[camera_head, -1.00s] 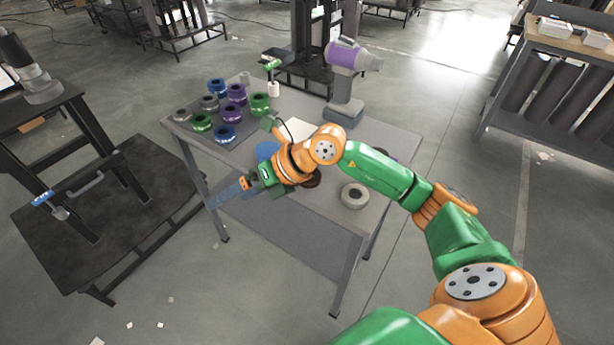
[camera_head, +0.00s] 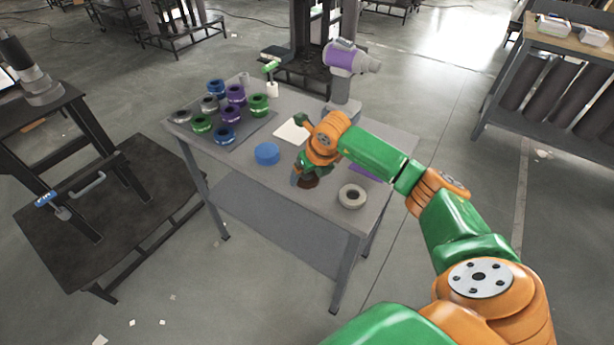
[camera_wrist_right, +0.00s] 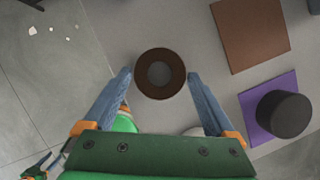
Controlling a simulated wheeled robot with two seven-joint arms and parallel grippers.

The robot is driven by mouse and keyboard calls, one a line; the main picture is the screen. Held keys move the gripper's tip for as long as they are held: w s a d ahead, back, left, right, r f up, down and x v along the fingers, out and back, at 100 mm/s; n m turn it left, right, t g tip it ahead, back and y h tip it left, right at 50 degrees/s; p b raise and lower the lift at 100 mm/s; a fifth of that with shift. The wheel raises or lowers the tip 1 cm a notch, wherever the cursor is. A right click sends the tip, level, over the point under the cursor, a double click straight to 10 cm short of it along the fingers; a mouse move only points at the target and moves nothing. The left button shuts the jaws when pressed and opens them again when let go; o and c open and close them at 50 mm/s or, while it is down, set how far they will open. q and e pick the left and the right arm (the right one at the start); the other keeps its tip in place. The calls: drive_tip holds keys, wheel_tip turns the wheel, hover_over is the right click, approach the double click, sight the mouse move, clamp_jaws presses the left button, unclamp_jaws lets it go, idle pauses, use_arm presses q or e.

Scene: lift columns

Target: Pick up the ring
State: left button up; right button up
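A brown ring (camera_wrist_right: 160,73) with a grey centre lies on the table between my right gripper's fingers in the right wrist view. The brown ring (camera_head: 308,182) shows partly in the head view, beside the gripper and partly covered by it. My right gripper (camera_wrist_right: 159,77) is open, with one blue-grey finger on each side of the ring and visible gaps at both sides. In the head view my right gripper (camera_head: 300,177) points down at the table's front part. A pale grey ring (camera_head: 352,196) lies to its right. My left gripper is not in view.
Several coloured rings stand on a dark mat (camera_head: 248,131) at the table's left. A blue round piece (camera_head: 267,153) lies nearer. A brown square (camera_wrist_right: 252,33) and a dark cylinder (camera_wrist_right: 284,114) on a purple square (camera_wrist_right: 258,134) lie right in the wrist view. A purple-grey tool (camera_head: 346,62) stands behind.

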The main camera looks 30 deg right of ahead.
drive_tip(key=c, duration=1.1)
drive_tip(key=shift+o, duration=0.2)
drive_tip(key=shift+r, duration=0.1)
drive_tip(key=shift+r, duration=0.3)
drive_tip(key=s+a+r+b, duration=0.1)
drive_tip(key=s+a+r, duration=0.4)
drive_tip(key=a+r, duration=0.8)
drive_tip(key=shift+b, duration=0.35)
drive_tip(key=shift+r, duration=0.1)
